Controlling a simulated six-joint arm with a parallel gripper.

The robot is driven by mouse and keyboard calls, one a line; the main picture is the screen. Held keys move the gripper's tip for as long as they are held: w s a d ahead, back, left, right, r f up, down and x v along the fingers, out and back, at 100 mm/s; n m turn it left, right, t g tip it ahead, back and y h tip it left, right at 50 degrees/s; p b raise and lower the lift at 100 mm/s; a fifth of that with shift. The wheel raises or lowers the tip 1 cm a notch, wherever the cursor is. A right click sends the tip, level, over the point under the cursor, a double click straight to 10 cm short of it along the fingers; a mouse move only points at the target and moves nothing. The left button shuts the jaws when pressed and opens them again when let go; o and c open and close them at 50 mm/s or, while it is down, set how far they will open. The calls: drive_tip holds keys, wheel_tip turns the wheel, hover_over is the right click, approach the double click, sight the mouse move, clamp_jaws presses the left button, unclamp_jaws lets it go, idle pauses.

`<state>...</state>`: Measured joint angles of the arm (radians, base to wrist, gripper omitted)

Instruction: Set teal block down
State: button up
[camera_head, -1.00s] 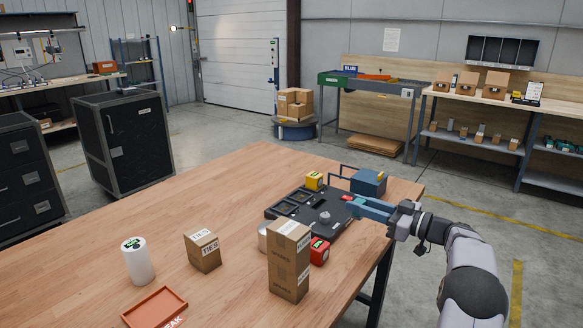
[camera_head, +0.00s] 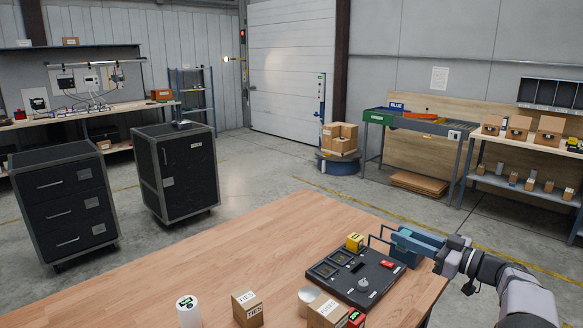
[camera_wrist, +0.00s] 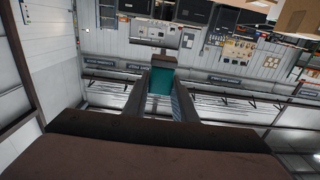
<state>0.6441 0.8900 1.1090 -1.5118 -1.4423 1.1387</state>
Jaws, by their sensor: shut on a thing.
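The teal block (camera_wrist: 161,82) is between the two fingers in the wrist view, with the walls and ceiling of the hall behind it. My gripper (camera_head: 405,238) is shut on it, off the table surface. The block is hard to make out from the blue fingers there.
A dark tray (camera_head: 342,287) with a grey knob and a red block (camera_head: 387,264) lies left of the gripper. A yellow block (camera_head: 354,242) stands at its back edge. Cardboard boxes (camera_head: 247,308) and a white roll (camera_head: 188,311) stand nearer. The table's left part is clear.

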idle(0.9)
wheel_tip(320, 180, down, 16)
drive_tip(key=b, duration=1.6)
drive_tip(key=shift+r, duration=0.15)
drive_tip(key=shift+f+p, duration=0.5)
drive_tip(key=shift+f, duration=4.3)
drive_tip(key=shift+f, duration=0.15)
drive_tip(key=o, duration=1)
drive_tip(key=shift+f+b, duration=0.1)
drive_tip(key=shift+b, duration=0.25)
drive_tip(key=shift+o, duration=0.6)
drive_tip(key=shift+b+v, duration=0.6)
drive_tip(key=shift+v, duration=3.1)
